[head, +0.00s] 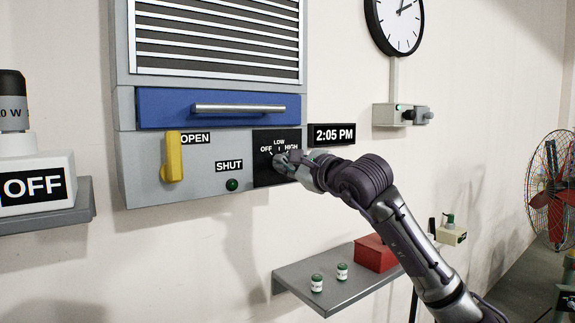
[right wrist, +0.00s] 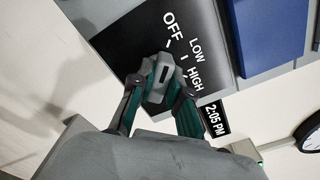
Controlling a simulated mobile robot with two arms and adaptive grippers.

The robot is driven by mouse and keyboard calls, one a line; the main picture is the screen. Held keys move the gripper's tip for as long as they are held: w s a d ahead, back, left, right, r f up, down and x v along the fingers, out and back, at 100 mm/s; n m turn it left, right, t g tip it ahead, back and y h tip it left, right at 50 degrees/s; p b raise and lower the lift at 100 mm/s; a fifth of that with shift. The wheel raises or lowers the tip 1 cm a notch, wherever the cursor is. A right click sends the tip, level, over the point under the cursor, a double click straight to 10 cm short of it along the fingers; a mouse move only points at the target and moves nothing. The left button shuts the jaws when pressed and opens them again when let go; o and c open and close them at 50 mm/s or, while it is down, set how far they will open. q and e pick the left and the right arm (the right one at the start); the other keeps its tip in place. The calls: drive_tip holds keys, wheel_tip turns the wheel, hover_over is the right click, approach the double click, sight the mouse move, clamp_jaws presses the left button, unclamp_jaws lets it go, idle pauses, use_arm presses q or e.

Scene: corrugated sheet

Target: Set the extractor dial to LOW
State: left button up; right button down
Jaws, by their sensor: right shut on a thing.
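The extractor dial is a grey knob (right wrist: 163,76) on a black plate (head: 263,177) marked OFF, LOW and HIGH. In the right wrist view, the dark mark on the knob seems to point toward the OFF tick. My right gripper (head: 284,161) reaches in from the right in the head view and partly hides the dial. In the right wrist view, the fingers of my right gripper (right wrist: 161,86) are shut on the sides of the knob. My left gripper is not in view.
A yellow lever (head: 173,158) and a green light (head: 232,184) sit left of the dial. A blue drawer front with a bar handle (head: 238,108) is above. A 2:05 PM display (head: 332,134) is right of it. A shelf (head: 330,293) with small jars and a red box (head: 375,253) is below.

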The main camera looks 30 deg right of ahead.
drive_tip(key=shift+f, duration=0.1)
drive_tip(key=shift+f+m+b, duration=0.1)
drive_tip(key=shift+m+b, duration=0.6)
drive_tip(key=shift+b, duration=0.1)
drive_tip(key=shift+m+b, duration=0.95)
drive_tip(key=shift+m, duration=0.25)
drive_tip(key=shift+m+b, duration=0.7)
drive_tip(key=shift+m, duration=0.5)
drive_tip(key=shift+m+b, duration=0.5)
drive_tip(key=shift+m, duration=0.7)
drive_tip(key=c, duration=1.1)
unclamp_jaws()
drive_tip(key=shift+c, duration=0.2)
drive_tip(key=shift+r, duration=0.2)
